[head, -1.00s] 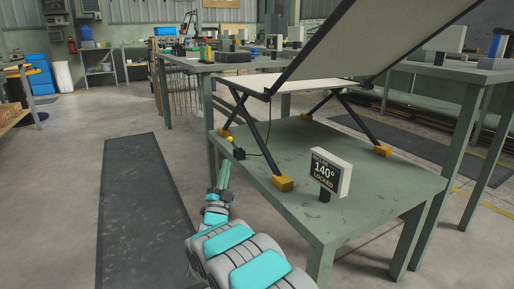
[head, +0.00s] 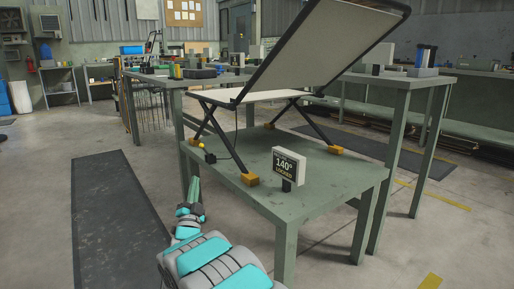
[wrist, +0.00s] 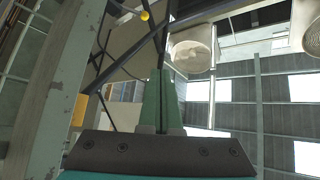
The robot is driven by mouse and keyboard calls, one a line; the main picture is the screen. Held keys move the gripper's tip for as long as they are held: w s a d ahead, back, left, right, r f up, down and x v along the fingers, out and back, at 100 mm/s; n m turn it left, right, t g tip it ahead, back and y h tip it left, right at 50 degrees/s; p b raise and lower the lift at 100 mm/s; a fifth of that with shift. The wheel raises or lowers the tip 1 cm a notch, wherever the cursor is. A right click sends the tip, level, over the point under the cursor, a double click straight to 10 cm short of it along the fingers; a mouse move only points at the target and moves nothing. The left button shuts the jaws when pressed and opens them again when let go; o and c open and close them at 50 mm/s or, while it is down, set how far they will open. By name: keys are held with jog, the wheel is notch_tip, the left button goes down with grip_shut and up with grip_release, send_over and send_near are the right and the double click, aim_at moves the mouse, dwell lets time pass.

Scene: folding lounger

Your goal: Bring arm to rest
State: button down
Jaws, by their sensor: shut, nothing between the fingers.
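The folding lounger (head: 320,50) stands on a green table (head: 330,188) with its large panel tilted up and its flat section (head: 265,97) level. Its dark crossed legs end in orange feet (head: 250,180). A small sign (head: 289,166) on the table reads 140° and LOCKED. A yellow knob (head: 201,146) on a small dark lever sits at the table's left edge; it also shows in the wrist view (wrist: 144,16). My gripper (head: 193,188) is left of the table, apart from the lounger. In the wrist view its green fingers (wrist: 159,85) are together and hold nothing.
A dark floor mat (head: 115,220) lies on open concrete to the left. Another green workbench (head: 150,82) with tools stands behind, and a taller table (head: 425,84) stands at the right. The table's near left leg (head: 285,255) is close to my arm.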

jog(key=d+n+g+y, duration=0.2)
jog(key=d+n+g, duration=0.2)
jog(key=d+g, duration=0.4)
jog(key=s+d+f+n+g, duration=0.2)
jog(key=s+d+f+g, duration=0.3)
jog(key=s+d, duration=0.5)
jog(key=s+d+f+n+g+h, duration=0.1)
jog(key=s+d+g, duration=0.4)
jog(key=s, duration=1.1)
jog(key=s+d+f+n+g+h, duration=0.1)
jog(key=s+d+f+g, duration=0.35)
jog(key=s, duration=1.05)
jog(key=s+d+r+n+g+h, duration=0.1)
jog(key=s+d+g, duration=0.2)
jog(key=s+d, duration=0.9)
jog(key=s+a+r+p, duration=0.2)
jog(key=r+p, duration=0.5)
jog(key=s+a+r+p, duration=0.2)
jog(key=r+p, duration=0.6)
jog(key=shift+a, duration=0.15)
